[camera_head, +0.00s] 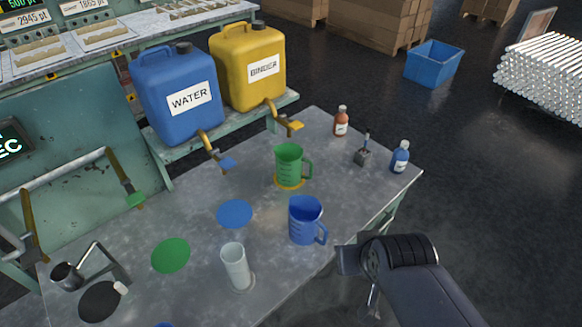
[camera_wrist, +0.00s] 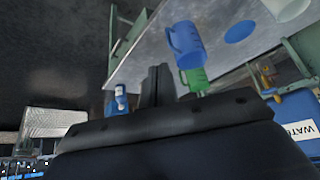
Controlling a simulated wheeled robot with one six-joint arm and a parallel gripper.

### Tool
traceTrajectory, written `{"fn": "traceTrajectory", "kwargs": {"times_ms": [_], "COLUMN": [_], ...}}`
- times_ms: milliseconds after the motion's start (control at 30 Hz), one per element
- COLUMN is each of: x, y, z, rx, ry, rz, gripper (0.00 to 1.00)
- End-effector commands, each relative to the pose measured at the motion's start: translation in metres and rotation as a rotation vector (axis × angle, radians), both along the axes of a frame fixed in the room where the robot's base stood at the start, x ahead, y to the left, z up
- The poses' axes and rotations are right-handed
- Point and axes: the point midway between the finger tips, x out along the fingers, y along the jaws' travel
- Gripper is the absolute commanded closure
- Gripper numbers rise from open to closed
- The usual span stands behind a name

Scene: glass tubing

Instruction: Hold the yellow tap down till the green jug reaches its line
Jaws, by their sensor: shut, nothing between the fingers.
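The yellow tap (camera_head: 294,125) sticks out from the foot of the yellow BINDER container (camera_head: 248,68). The green jug (camera_head: 288,163) stands upright on a yellow disc (camera_head: 289,184) just below and in front of this tap. Its line and the level inside cannot be made out. It also shows in the wrist view (camera_wrist: 193,79), partly hidden behind the blue jug. My gripper (camera_wrist: 158,72) is shut and empty in the wrist view. In the head view my arm is at the lower right, beyond the table's edge, apart from the jug and tap.
A blue jug (camera_head: 305,222) stands between my arm and the green jug. The blue WATER container (camera_head: 178,92) with its blue tap (camera_head: 227,163) is to the left. A clear cylinder (camera_head: 236,268) and small bottles (camera_head: 400,157) stand on the table. Blue and green discs lie bare.

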Motion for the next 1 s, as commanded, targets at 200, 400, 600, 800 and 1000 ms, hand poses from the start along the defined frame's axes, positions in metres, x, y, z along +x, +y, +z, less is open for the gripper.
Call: {"fn": "traceTrajectory", "kwargs": {"times_ms": [200, 400, 600, 800, 1000], "x": [0.019, 0.071, 0.123, 0.167, 0.194], "y": [-0.005, -0.025, -0.054, -0.09, -0.122], "z": [0.013, 0.048, 0.083, 0.111, 0.129], "rx": [-0.05, -0.178, -0.283, -0.339, -0.352], "ry": [0.033, 0.136, 0.257, 0.359, 0.422], "rz": [0.067, 0.286, 0.558, 0.846, 1.095], "gripper": [1.0, 1.0, 1.0, 1.0, 1.0]}}
